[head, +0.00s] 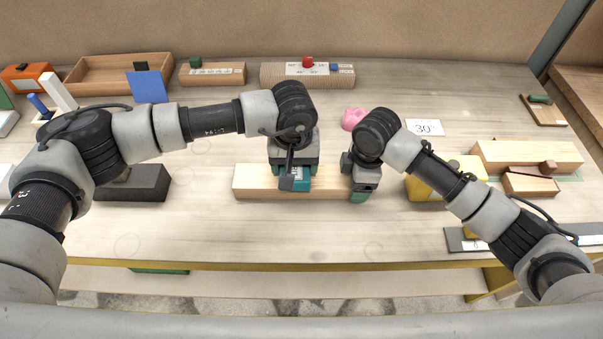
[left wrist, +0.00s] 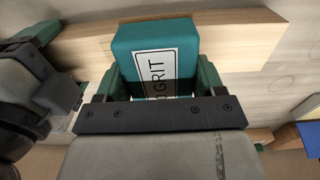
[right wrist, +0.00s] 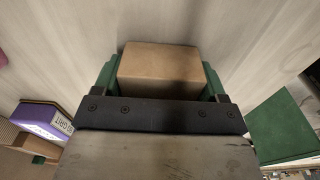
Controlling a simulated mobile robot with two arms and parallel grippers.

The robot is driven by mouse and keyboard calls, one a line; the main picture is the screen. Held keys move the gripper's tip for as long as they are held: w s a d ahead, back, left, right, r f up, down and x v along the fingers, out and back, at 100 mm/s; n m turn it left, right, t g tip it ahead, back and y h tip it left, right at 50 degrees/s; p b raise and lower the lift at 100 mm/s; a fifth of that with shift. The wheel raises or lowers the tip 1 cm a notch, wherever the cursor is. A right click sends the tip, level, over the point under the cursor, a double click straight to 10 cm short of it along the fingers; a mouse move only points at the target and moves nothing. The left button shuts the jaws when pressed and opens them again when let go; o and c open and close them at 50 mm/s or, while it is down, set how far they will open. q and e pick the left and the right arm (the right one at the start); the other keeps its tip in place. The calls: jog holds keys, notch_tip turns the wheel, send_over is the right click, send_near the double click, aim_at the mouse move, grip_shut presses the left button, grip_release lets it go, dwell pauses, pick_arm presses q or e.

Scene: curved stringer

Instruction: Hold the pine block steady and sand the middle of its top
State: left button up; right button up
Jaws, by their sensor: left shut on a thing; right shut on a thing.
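The pine block (head: 251,183) lies lengthwise on the table in front of me. It also shows across the left wrist view (left wrist: 242,42). My left gripper (head: 292,180) is shut on a teal sanding block (left wrist: 148,38) with a white GRIT label. The sanding block is over the middle of the pine block's top; I cannot tell whether it touches. My right gripper (head: 361,190) is shut on the right end of the pine block, which shows between its fingers in the right wrist view (right wrist: 160,65). The sanding block's underside is hidden.
A dark block (head: 140,184) lies left. A purple grit block (right wrist: 40,120) shows in the right wrist view. Bare table lies in front of the pine block.

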pick_arm(q)
jog(key=shift+f, duration=0.45)
jog(key=shift+d, duration=0.1)
jog(key=shift+d+r, duration=0.1)
jog(key=shift+d, duration=1.2)
jog(key=shift+a, duration=0.1)
jog(key=shift+a, duration=1.35)
jog(key=shift+d, duration=0.1)
